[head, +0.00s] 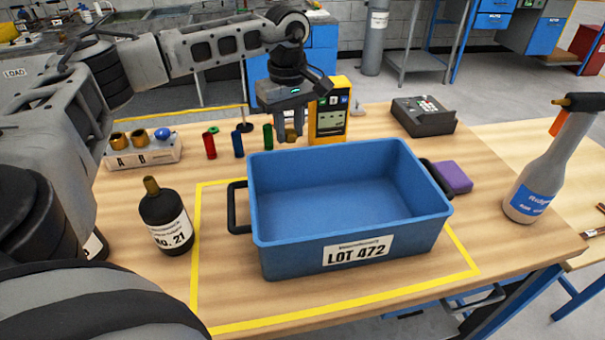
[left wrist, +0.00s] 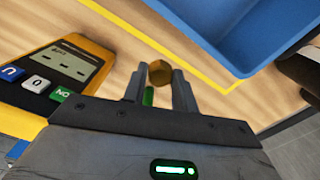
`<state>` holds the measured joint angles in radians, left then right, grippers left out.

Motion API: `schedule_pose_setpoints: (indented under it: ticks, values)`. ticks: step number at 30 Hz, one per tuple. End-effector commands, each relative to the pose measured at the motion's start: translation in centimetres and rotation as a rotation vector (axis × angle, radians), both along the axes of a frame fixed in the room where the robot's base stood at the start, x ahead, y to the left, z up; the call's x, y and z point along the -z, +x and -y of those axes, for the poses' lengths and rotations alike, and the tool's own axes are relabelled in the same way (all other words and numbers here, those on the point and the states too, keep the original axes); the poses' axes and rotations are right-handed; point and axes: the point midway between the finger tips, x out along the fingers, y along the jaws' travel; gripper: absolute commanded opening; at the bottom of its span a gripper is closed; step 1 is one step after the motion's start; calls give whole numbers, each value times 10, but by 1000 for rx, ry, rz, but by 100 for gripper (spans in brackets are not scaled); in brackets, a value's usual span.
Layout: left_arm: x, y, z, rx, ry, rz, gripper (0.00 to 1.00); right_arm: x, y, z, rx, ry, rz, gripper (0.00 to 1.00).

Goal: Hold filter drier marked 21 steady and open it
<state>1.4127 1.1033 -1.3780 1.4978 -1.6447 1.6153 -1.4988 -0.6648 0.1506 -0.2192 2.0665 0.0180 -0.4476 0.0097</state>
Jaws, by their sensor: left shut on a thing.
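The filter drier marked No. 21 (head: 166,222) is a black bottle with a white label and a brass top (head: 151,186). It stands upright on the table left of the blue crate, and no gripper touches it. My left gripper (head: 291,135) is behind the crate's back edge, beside the yellow meter. It is shut on a small brass piece, whose six-sided end shows between the fingertips in the left wrist view (left wrist: 172,75). My right gripper is out of view.
The blue crate (head: 352,246), labelled LOT 472, is empty inside yellow tape. A block marked A and B (head: 145,155), coloured cylinders (head: 210,145), the yellow meter (head: 329,112), a grey device (head: 424,115), a purple sponge (head: 453,177) and a grey bottle (head: 540,175) surround it. My left arm covers the left side.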

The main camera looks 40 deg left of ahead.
Motion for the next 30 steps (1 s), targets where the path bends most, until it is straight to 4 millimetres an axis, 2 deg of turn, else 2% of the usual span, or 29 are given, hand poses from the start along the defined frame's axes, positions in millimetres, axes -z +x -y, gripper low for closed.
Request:
schedule_pose_setpoints:
  ticks: [6, 18, 30]
  values:
    - [41, -1, 0, -1, 1, -4, 1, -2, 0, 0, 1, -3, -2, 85]
    - [87, -1, 0, 1, 0, -4, 1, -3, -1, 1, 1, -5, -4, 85]
    - [94, -1, 0, 1, 1, -2, 1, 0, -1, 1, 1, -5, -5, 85]
